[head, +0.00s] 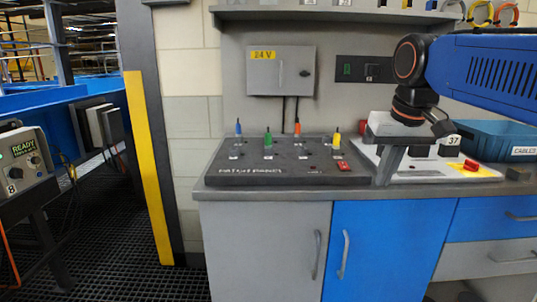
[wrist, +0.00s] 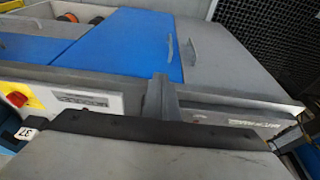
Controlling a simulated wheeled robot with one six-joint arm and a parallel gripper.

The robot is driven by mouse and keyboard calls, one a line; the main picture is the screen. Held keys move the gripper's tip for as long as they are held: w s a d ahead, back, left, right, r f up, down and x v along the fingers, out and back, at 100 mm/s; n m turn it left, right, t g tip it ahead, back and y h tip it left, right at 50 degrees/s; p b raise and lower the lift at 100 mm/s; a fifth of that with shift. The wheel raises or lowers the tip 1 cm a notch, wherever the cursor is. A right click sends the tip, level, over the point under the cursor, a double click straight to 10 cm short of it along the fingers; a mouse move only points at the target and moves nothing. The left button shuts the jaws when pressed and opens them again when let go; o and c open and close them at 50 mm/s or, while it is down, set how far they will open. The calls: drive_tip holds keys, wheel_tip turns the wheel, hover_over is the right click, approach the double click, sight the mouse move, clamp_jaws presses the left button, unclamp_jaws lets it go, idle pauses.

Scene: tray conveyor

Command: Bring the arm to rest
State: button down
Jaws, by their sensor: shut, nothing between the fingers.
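My arm (head: 485,72) reaches in from the right in the head view, blue with a dark wrist and an orange ring. My gripper (head: 384,180) hangs below the wrist, fingers pointing down, shut and empty. It is just right of the dark patch panel (head: 225,180), in front of the white unit (head: 440,176). Whether the fingertips touch anything there I cannot tell. In the wrist view the closed fingers (wrist: 160,95) stand over the bench edge. Upright blue (head: 238,128), green (head: 268,139), orange (head: 297,129) and yellow (head: 337,141) plugs stand on the panel.
A blue cables bin (head: 505,141) stands at the right. A red switch on a yellow plate (head: 470,166) sits on the white unit. A grey 24 V box (head: 281,72) hangs on the wall under a shelf (head: 330,15). A yellow-edged post (head: 148,165) stands left of the bench.

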drive_tip(key=s+d+f, duration=0.1)
drive_tip(key=s+f, duration=0.7)
drive_tip(key=f, duration=0.3)
drive_tip(key=s+d+f+t, duration=0.1)
drive_tip(key=s+f, duration=0.7)
drive_tip(key=f, duration=0.4)
drive_tip(key=shift+s+d, duration=0.35)
